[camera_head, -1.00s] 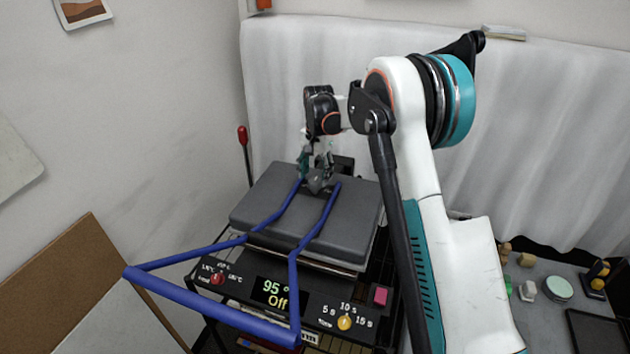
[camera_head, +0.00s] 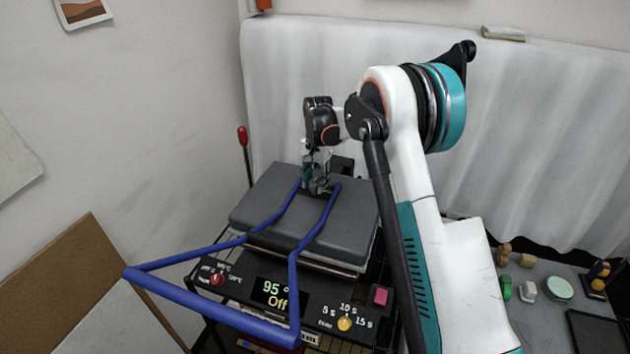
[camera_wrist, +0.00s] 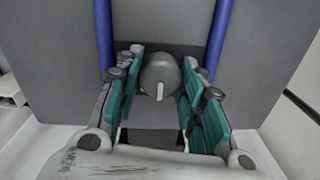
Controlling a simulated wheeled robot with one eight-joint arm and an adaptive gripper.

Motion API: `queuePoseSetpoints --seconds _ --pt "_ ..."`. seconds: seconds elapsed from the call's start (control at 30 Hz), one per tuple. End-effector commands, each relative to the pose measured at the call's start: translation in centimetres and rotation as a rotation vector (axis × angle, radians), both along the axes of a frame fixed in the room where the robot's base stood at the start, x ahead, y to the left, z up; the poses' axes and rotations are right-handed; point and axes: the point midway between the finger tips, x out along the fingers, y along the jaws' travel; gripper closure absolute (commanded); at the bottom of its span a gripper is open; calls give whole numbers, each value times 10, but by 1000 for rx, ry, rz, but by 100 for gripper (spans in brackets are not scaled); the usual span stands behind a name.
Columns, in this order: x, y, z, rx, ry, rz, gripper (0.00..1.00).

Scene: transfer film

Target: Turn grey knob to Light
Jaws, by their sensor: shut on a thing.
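The grey knob (camera_wrist: 160,73) is round with a pale pointer line and sits on a dark plate on top of the press. In the wrist view the pointer aims down the picture, toward my palm. My gripper (camera_head: 318,188) is over the knob, its teal-padded fingers (camera_wrist: 160,85) on either side, shut on it. In the head view the knob is mostly hidden by my fingers. No setting words can be read around it. The press's grey upper plate (camera_head: 280,222) lies under my gripper.
A blue handle (camera_head: 215,312) runs from the press toward the front. The front panel has a red knob (camera_head: 217,280), a display (camera_head: 276,296) reading 95 and Off, a yellow knob (camera_head: 345,323) and a pink button (camera_head: 380,296). A side table (camera_head: 545,315) holds small items.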

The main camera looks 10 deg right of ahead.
Motion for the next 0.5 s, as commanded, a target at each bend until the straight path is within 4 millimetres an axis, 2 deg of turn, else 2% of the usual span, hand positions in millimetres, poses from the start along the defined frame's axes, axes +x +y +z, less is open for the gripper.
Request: queuePoseSetpoints --seconds 0.27,0.5 --pt "0 0 -1 0 0 72 88" --pt "0 0 -1 0 0 243 88"
